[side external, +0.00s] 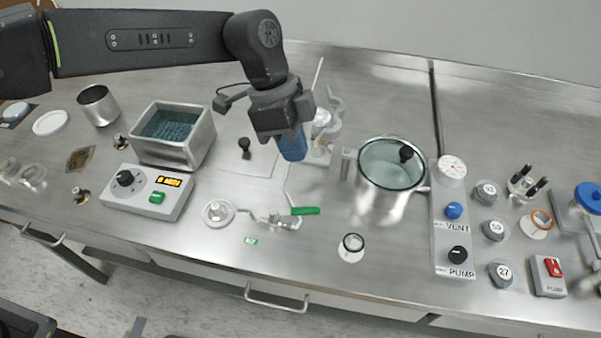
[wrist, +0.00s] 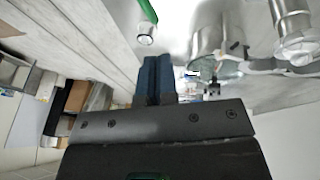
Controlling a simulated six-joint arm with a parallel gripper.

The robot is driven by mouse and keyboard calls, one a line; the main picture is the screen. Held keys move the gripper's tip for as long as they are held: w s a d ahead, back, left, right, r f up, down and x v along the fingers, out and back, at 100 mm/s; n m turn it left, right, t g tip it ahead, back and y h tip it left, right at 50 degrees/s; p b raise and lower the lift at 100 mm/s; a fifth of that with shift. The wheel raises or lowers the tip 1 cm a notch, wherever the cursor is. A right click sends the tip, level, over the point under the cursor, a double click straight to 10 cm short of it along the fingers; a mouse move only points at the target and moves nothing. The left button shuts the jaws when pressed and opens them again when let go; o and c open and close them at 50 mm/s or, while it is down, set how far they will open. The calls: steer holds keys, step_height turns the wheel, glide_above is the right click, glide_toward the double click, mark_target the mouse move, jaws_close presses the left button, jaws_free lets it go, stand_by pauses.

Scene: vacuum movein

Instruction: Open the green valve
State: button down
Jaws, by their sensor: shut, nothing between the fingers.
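The green valve's handle (side external: 304,210) is a short green lever lying roughly level, pointing right in the side view. It joins a small metal valve body (side external: 283,222) on the bench, with a pipe running left to a round white flange (side external: 217,212). A green bar (wrist: 148,10), apparently this handle, shows at the top of the wrist view. My gripper (side external: 293,150) has blue fingers, shut and empty, pointing down. It also shows in the wrist view (wrist: 155,62). In the side view it is above and behind the handle, apart from it.
A metal pot with a glass lid (side external: 391,165) stands to the right, beside the VENT and PUMP panel (side external: 454,220). A white stand (side external: 318,152) is close behind my gripper. A digital control box (side external: 147,191) is left. Bench between valve and pot is mostly clear.

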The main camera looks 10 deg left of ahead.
mark_target(304, 209)
steer(key=c, duration=1.8)
jaws_free()
steer(key=v, duration=0.3)
steer(key=shift+a+r, duration=0.1)
steer(key=shift+r, duration=0.25)
steer(key=shift+c, duration=0.2)
steer(key=shift+o, duration=0.7)
steer(key=shift+a+r, duration=0.1)
steer(key=shift+r, duration=0.05)
steer(key=shift+o, duration=0.7)
steer(key=shift+s+a, duration=0.15)
steer(key=shift+s, duration=0.05)
steer(key=o, duration=0.5)
steer(key=shift+s+a+f+n+t+h, duration=0.25)
steer(key=shift+s+a+n, duration=0.15)
steer(key=shift+s+n, duration=0.15)
steer(key=shift+s+a+f+n+t+h, duration=0.15)
steer(key=shift+s+a+f+n+h, duration=0.1)
steer(key=shift+s+a+n, duration=0.25)
steer(key=shift+c, duration=0.2)
steer(key=shift+n, duration=0.35)
steer(key=x, duration=1.4)
steer(key=shift+s, duration=0.1)
steer(key=shift+c, duration=0.5)
jaws_close()
